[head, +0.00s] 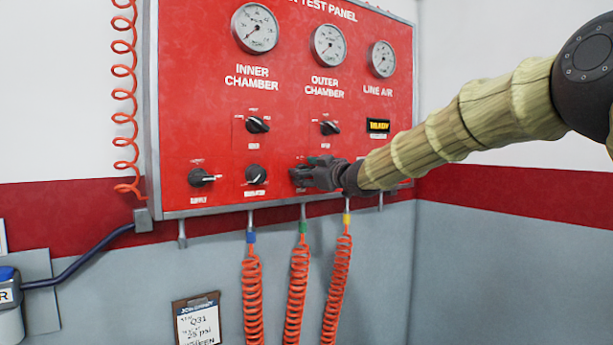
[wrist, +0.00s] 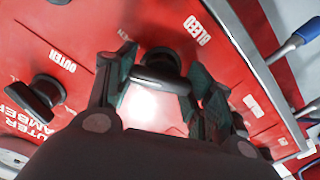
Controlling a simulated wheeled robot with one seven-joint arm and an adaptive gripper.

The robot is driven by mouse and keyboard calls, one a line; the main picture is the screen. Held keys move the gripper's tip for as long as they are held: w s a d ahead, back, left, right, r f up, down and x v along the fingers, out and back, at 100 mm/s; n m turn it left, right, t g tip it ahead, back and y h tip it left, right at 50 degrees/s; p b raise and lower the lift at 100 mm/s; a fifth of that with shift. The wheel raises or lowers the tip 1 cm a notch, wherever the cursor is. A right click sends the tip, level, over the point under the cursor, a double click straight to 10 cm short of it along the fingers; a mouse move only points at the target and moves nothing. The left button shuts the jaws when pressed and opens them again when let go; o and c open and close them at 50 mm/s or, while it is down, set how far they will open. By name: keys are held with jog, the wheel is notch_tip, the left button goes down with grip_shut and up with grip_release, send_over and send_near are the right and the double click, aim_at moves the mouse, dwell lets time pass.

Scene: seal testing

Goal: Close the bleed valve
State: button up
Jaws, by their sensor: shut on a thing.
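The red test panel (head: 225,100) fills the middle of the head view. The bleed valve is a black knob (wrist: 160,72) next to the white BLEED label (wrist: 197,30) in the wrist view. Its bar handle lies across the space between my fingers.
Other black knobs sit close by: the outer selector (head: 330,128), the inner selector (head: 257,125), the regulator (head: 255,174) and the supply valve (head: 200,178). Three gauges are above. Orange coiled hoses (head: 297,290) hang below the panel. A clipboard (head: 197,320) is on the wall.

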jog(key=n+b, duration=0.1)
jog(key=n, duration=0.1)
jog(key=n+b, duration=0.1)
jog(key=n, duration=0.1)
jog(key=n+b, duration=0.1)
jog(key=n, duration=0.1)
jog(key=shift+a+f+n+b, duration=0.15)
jog(key=shift+f+n+b, duration=0.15)
jog(key=shift+f+b, duration=0.05)
jog(key=n+b, duration=0.3)
jog(key=n, duration=0.1)
jog(key=shift+s, duration=0.1)
jog(key=shift+n+b, duration=0.8)
jog(key=shift+n, duration=0.3)
jog(key=o, duration=1)
jog(key=shift+r, duration=0.1)
jog(key=shift+o, duration=0.2)
jog(key=shift+s, duration=0.1)
jog(key=v, duration=1.2)
